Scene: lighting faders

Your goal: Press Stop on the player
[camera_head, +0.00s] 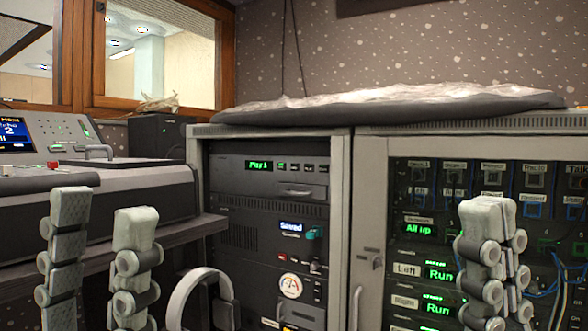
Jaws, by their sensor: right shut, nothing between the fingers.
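The player (230,175) is a dark unit near the top of the left rack. Its green display (259,165) reads "Play 1". A row of small buttons (301,168) lies right of the display; their labels are too small to read, so I cannot tell which is Stop. My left gripper (102,208) is at the lower left, its two fingers apart and empty, left of the rack. My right gripper (490,218) is shut with nothing in it, in front of the right rack and well right of the player. Neither gripper appears to touch the player.
Below the player are a "Saved" display (291,226), a round dial (290,286) and a grey headphone-like band (200,280). The right rack has an "All up" display (419,229) and blue cables (556,270). A console (120,190) stands at left. A dark padded item (390,103) lies on top.

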